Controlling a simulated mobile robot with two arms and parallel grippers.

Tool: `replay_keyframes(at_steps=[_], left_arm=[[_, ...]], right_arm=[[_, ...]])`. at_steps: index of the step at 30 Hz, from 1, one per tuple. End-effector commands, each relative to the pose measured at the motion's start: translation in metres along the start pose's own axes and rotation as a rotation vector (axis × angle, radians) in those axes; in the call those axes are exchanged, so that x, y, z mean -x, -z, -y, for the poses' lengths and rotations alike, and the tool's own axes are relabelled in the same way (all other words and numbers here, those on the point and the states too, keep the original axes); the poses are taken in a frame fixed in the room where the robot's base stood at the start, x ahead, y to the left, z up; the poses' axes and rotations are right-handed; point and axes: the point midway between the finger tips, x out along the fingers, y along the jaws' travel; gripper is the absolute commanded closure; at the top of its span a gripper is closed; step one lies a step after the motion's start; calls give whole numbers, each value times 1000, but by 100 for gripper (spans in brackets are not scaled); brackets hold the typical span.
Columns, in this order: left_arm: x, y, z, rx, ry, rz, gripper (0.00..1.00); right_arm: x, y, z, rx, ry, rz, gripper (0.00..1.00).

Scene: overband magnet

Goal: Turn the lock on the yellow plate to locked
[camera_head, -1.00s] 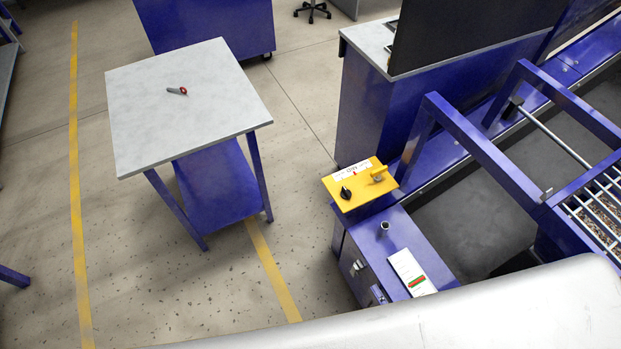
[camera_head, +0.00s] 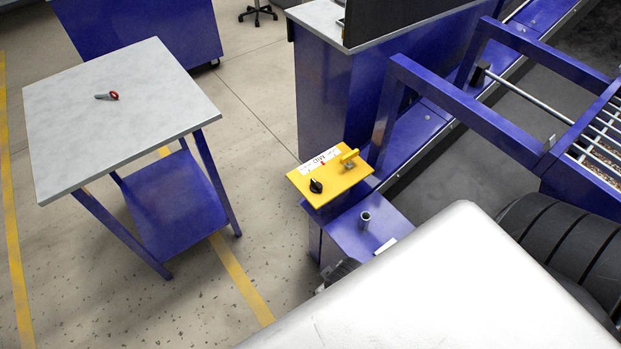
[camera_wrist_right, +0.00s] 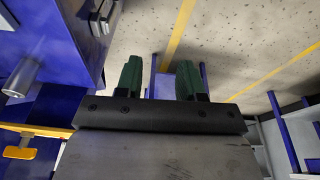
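The yellow plate (camera_head: 338,187) sits on the blue cabinet in the head view. It carries a black rotary knob (camera_head: 316,186) at its left and a yellow lock piece (camera_head: 349,158) at its back right, beside a white label (camera_head: 318,165). The lock's exact setting is too small to read. In the right wrist view the plate's edge (camera_wrist_right: 45,129) shows at the lower left with a yellow piece (camera_wrist_right: 18,152) below it. My right gripper (camera_wrist_right: 159,75) is open and empty, its two dark green fingers apart, to the side of the plate. My left gripper is not in view.
A grey upright tube (camera_head: 366,221) stands on the blue cabinet (camera_head: 345,232) in front of the plate. A grey-topped table (camera_head: 110,130) with a red-and-grey tool (camera_head: 108,96) stands at the left. Blue frame bars (camera_head: 465,105) rise to the right. Open floor lies between table and cabinet.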

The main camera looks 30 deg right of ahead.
Motion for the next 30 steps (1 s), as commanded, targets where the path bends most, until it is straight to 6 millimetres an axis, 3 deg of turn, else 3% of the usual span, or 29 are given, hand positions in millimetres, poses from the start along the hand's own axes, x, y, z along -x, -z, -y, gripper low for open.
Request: replay_keyframes(at_steps=[8,11,17,23,30], left_arm=[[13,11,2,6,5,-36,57],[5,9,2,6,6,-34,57],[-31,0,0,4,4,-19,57],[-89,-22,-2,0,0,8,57],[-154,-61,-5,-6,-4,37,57]], right_arm=[[33,55,5,45,55,-59,62],[42,79,8,87,90,-53,62],[45,122,1,152,118,-3,62],[50,179,-41,155,85,94,62],[84,243,-125,10,16,200,62]])
